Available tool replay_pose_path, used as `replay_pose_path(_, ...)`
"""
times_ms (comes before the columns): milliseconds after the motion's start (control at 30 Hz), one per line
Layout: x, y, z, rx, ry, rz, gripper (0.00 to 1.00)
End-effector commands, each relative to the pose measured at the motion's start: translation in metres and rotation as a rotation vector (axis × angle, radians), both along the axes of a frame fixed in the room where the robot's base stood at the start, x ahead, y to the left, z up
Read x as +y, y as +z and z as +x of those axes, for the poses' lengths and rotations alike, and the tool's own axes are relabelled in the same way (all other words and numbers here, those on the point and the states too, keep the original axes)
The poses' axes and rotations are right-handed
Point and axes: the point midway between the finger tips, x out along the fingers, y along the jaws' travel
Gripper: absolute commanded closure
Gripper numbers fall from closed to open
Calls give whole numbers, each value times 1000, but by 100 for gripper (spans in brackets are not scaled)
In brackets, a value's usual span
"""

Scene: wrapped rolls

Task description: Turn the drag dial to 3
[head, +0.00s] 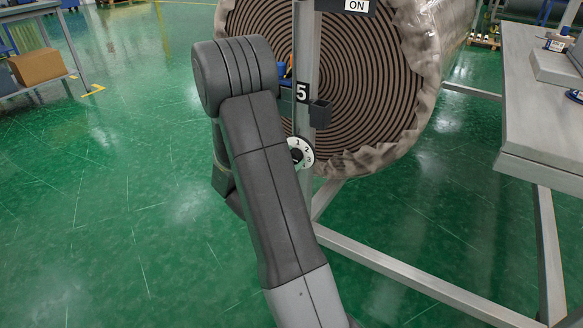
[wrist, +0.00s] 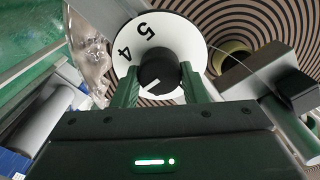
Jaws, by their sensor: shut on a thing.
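The drag dial (wrist: 186,38) is a white disc with black numbers and a black centre knob (wrist: 157,67). The 4 and 5 show at its upper left in the wrist view; its lower part is hidden by my gripper. My gripper (wrist: 158,74) is shut on the knob, one green finger on each side. The knob's white pointer line slants toward the lower left, and the number there is hidden behind the left finger. In the head view the dial (head: 307,151) shows 1, 2 and 3 at its right; my arm covers its left part and my gripper.
The dial sits on a grey post (head: 304,60) with a "5" plate (head: 301,93) and a black box (head: 320,113) above it. A large wrapped roll (head: 375,75) stands behind. A grey bench (head: 540,110) is at the right.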

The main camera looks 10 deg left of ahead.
Motion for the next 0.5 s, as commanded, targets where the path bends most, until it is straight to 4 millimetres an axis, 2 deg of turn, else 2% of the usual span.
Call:
replay_pose_path(200,0,-3,0,-28,0,82,84)
replay_pose_path(500,-1,-1,-1,-41,-1,118,84)
